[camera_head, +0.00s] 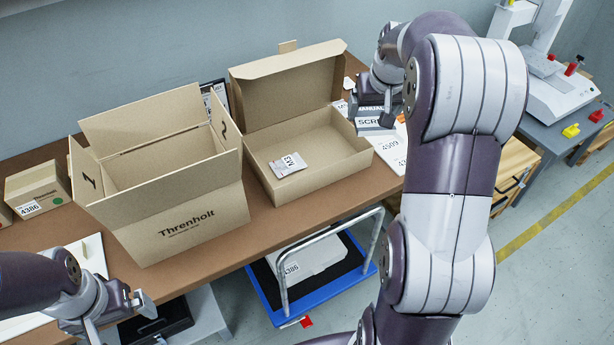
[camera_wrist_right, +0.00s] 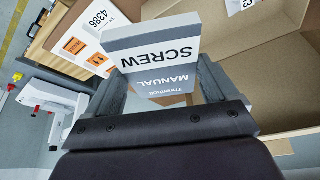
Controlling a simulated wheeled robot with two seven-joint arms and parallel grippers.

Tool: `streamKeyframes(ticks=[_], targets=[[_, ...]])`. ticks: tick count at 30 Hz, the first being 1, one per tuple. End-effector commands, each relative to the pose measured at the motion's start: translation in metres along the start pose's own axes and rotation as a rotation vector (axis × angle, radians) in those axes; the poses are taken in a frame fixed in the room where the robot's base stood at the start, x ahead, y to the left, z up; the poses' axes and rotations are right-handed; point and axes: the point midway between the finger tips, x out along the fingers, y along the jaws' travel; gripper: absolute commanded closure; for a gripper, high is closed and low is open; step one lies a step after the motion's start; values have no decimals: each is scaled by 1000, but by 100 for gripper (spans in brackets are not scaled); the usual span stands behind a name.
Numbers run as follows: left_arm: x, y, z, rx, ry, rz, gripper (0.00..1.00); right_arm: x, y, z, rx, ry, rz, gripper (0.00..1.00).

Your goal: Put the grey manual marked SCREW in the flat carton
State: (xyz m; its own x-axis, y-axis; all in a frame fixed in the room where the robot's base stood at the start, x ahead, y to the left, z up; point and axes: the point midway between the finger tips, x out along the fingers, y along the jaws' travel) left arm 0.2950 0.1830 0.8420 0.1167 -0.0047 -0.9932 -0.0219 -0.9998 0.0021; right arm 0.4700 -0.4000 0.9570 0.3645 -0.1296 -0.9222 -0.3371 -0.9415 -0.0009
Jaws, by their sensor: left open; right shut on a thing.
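The grey and white manual marked SCREW (camera_wrist_right: 160,55) is shut in my right gripper (camera_wrist_right: 165,88), upside down in the right wrist view. In the head view the manual (camera_head: 371,121) shows just right of the flat carton (camera_head: 325,189), partly hidden by my right gripper (camera_head: 378,112). The flat carton is open with its lid raised at the back. A small packet marked M3 (camera_head: 288,165) lies inside it. My left gripper (camera_head: 122,319) is open and empty at the lower left, in front of the table.
A tall open Threnholt box (camera_head: 175,215) stands left of the flat carton. A smaller box (camera_head: 40,190) is at the far left. A blue trolley (camera_head: 318,285) stands under the table's front edge.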

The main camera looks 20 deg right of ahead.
Motion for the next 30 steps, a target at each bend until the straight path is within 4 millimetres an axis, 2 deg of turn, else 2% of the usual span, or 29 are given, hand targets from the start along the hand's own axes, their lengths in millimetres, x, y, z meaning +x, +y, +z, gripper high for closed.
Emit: streamKeyframes(ticks=[1, 3, 12, 16, 20, 25, 30], targets=[[-2, 0, -1, 0, 2, 0, 0, -2, -3, 2, -13, -2, -6, 46], [-4, 0, -1, 0, 2, 0, 0, 5, -10, 1, -27, -5, -13, 46], [-4, 0, -1, 0, 2, 0, 0, 79, -56, -43, -32, -5, -13, 46], [-4, 0, -1, 0, 2, 0, 0, 94, -66, -54, -29, -2, -13, 46], [-2, 0, -1, 0, 2, 0, 0, 106, -69, -52, -27, -5, -13, 46], [2, 0, 0, 0, 2, 0, 0, 134, -68, -40, -27, -5, -12, 46], [1, 0, 0, 0, 2, 0, 0, 135, -68, -40, -27, -2, -12, 46]])
